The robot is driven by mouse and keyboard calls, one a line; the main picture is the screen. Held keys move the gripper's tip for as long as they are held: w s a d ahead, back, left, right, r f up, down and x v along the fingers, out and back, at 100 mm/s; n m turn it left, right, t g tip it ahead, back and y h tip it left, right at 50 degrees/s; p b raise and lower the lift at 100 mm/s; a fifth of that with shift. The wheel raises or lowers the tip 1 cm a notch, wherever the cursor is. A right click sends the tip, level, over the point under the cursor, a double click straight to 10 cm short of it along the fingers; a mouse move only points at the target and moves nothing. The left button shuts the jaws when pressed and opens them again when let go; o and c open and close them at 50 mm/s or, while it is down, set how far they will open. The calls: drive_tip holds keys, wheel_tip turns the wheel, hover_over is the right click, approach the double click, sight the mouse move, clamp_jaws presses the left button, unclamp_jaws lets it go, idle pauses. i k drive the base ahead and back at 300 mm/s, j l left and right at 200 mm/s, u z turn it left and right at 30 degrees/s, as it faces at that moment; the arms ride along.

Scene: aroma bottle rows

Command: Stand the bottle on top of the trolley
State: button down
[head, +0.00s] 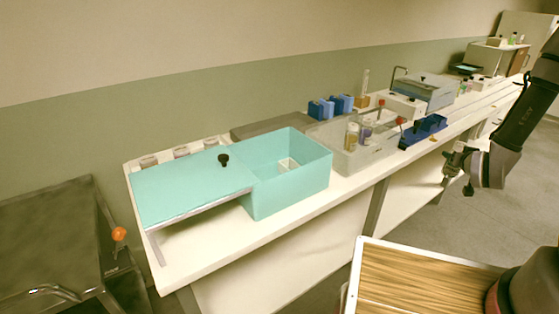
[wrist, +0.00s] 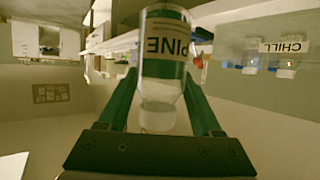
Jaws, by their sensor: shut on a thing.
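A clear bottle (wrist: 162,75) with a green and white label reading PINE is between the two green fingers of my gripper (wrist: 163,100) in the wrist view. My gripper is shut on it, and the label appears upside down there. In the head view my gripper (head: 452,172) hangs at the right, in front of the long bench; the bottle cannot be made out clearly there. The trolley (head: 405,280), with a wood-grained top and a pale rim, is at the lower right of the head view. My gripper is beyond it and apart from it. The visible part of its top is bare.
The white bench (head: 225,255) runs along the wall, bearing a turquoise box (head: 290,185), a grey bin (head: 350,155) with bottles, and a blue rack (head: 422,132). A dark cabinet (head: 50,240) stands left. Bottles labelled CHILL (wrist: 285,48) show in the wrist view.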

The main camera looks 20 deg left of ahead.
sight(57, 263)
drive_tip(key=k+j+z, duration=0.3)
drive_tip(key=k+j, duration=1.35)
